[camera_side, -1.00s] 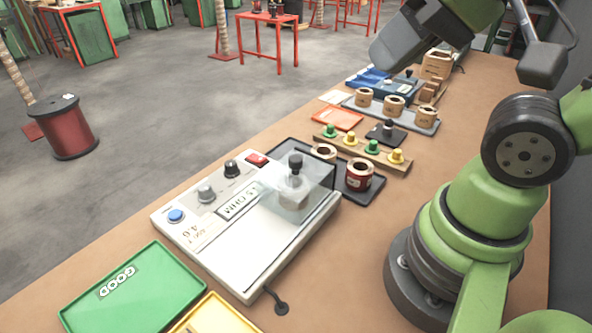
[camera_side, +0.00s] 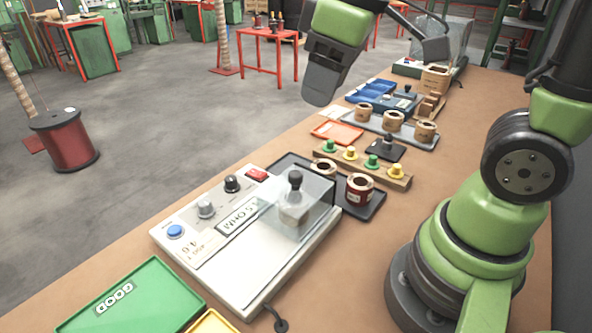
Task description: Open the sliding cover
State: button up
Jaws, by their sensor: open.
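The sliding cover (camera_side: 312,199) is a clear box on the right half of the white tester (camera_side: 262,265). A black knob (camera_side: 295,181) shows at the cover, and a pale part is visible through its clear walls. My gripper (camera_side: 320,98) hangs in the air at the top middle, beyond the tester and well above and apart from the cover. It points down with a slight tilt. Its jaws are open, and I see nothing held in it.
A dark tray (camera_side: 368,210) with coils touches the tester's far side. Behind it stand a wooden rack (camera_side: 400,182) with green and yellow pegs, a grey tray (camera_side: 428,142) of coils and a blue bin (camera_side: 374,91). A green GOOD tray (camera_side: 135,305) lies in front. Bare bench lies right of the tester.

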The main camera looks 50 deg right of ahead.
aim_at(295, 174)
jog(key=w+f+n+g, duration=0.1)
jog(key=f+n, duration=0.1)
jog(key=f, duration=0.3)
jog(key=w+f+n+g, duration=0.1)
jog(key=w+f, duration=0.1)
jog(key=f, duration=0.4)
jog(key=w+f+n+g+h, duration=0.1)
jog(key=w+f+n, duration=0.1)
jog(key=f, duration=0.4)
jog(key=shift+w+d+n, duration=0.15)
jog(key=shift+d+n, duration=0.15)
jog(key=shift+d, duration=0.05)
